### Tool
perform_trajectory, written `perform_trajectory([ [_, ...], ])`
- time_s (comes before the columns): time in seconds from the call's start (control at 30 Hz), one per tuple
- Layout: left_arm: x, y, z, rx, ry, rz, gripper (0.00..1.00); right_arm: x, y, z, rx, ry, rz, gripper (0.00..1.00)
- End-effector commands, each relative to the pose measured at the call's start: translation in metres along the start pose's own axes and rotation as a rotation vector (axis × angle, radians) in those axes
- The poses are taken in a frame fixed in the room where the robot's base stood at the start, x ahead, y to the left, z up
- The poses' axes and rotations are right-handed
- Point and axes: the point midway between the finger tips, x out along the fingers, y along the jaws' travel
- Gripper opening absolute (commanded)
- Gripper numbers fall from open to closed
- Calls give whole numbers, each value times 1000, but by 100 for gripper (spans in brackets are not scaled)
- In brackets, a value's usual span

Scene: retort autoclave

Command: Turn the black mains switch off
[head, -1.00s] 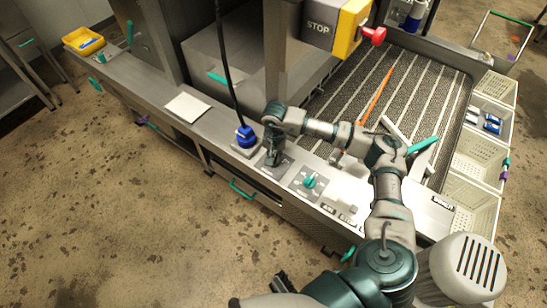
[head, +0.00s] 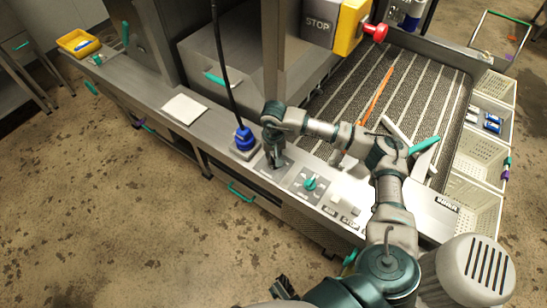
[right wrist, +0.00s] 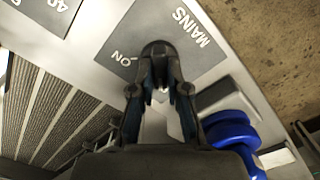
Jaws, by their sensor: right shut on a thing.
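The mains switch is a black knob (right wrist: 158,52) on a grey plate marked MAINS and ON in the right wrist view. My right gripper (right wrist: 160,84) is shut on this knob, with a finger on each side of it. In the head view my right gripper (head: 275,158) points down at the switch plate on the steel ledge, and it hides the knob there. The knob's exact angle is hard to read between the fingers. A dark part at the bottom edge of the head view looks like my left gripper (head: 284,287); its fingers cannot be made out.
A blue plug (head: 243,139) with a black cable stands just left of the switch. A teal knob (head: 310,183) and labelled buttons lie to its right. A yellow box with a red stop button (head: 375,32) hangs above. A slatted conveyor bed (head: 335,100) lies behind.

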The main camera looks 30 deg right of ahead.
Motion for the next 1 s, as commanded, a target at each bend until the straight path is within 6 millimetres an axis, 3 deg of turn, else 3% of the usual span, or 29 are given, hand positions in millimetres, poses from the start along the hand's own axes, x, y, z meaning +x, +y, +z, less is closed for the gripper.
perform_trajectory([
  [0.1,0,0,0,0,1,0,0,-3,0,-4,4,14,-4,0],
  [0.13,0,0,0,0,1,0,0,-3,0,-4,4,14,-4,20],
  [0.2,0,0,0,0,1,0,0,-3,0,-3,4,12,-4,37],
  [0.23,0,0,0,0,1,0,0,-3,0,-3,3,11,-4,40],
  [0.5,1,0,0,1,-2,0,0,-2,0,-1,2,6,-2,40],
  [0.63,0,0,2,1,0,1,0,-12,-1,-1,2,8,-3,40],
  [1.0,0,0,1,0,1,0,0,-90,0,-3,2,9,-4,40],
])
